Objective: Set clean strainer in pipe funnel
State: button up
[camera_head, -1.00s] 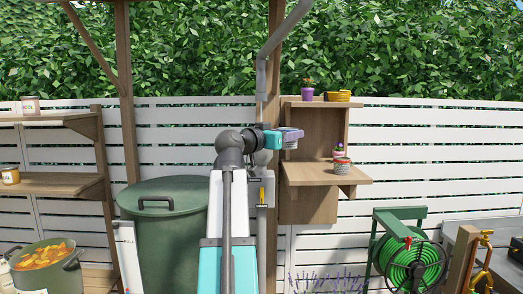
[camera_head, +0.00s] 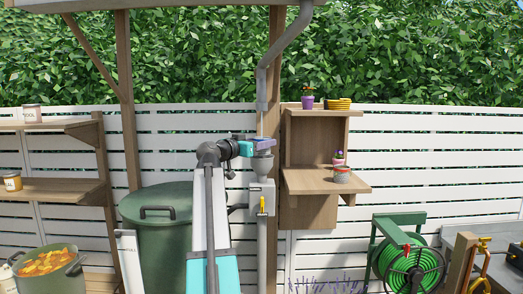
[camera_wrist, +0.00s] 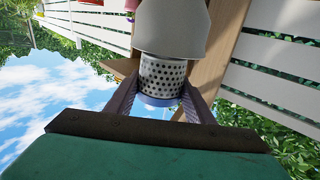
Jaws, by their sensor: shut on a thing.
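My gripper (camera_head: 262,144) is shut on the strainer, right at the grey funnel (camera_head: 263,162) on top of the lower pipe. In the wrist view the strainer (camera_wrist: 163,76) is a metal cylinder full of round holes with a blue rim, held between my two fingers (camera_wrist: 160,105). A smooth grey body, which looks like the funnel (camera_wrist: 170,28), covers the strainer's far end in that view. I cannot tell how deep the strainer sits or whether it touches the funnel. In the head view the strainer is mostly hidden by my fingers.
The grey downpipe (camera_head: 262,85) ends just above my gripper. A grey box with a yellow lever (camera_head: 262,203) is on the pipe below. A wooden post and shelf unit (camera_head: 325,182) with small pots stand close on the right. A green lidded barrel (camera_head: 160,215) stands at left.

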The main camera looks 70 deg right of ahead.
jog(key=shift+w+f, duration=0.1)
dwell(0.3)
jog(key=shift+f+p, duration=0.9)
jog(key=shift+f, duration=0.75)
